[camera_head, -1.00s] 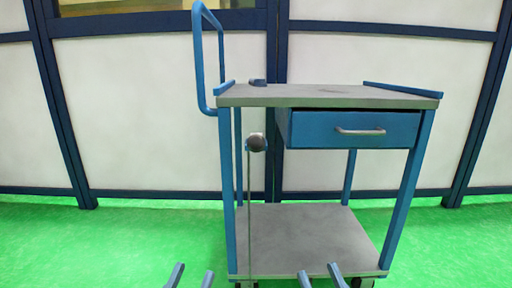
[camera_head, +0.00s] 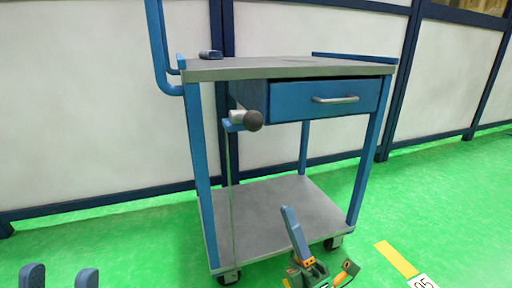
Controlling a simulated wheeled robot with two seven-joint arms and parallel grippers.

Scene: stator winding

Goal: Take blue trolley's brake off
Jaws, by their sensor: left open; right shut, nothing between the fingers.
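The blue trolley (camera_head: 204,165) stands ahead, with a grey top, a drawer and a grey lower shelf. A lever with a dark round knob (camera_head: 253,120) sticks out under the top at the left of the drawer. A thin rod runs down below it to the lower shelf. My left gripper (camera_head: 60,277) is open and empty at the bottom left, with only its fingertips showing. My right gripper (camera_head: 289,214) is shut and empty. It appears in front of the lower shelf, below and right of the knob. Neither gripper is at the knob.
The blue drawer (camera_head: 330,98) has a metal handle. A blue push handle (camera_head: 157,45) rises at the trolley's left. Castors (camera_head: 229,277) show under the lower shelf. A yellow floor strip (camera_head: 397,259) and a numbered label (camera_head: 423,282) lie at right. Green floor is clear around the trolley.

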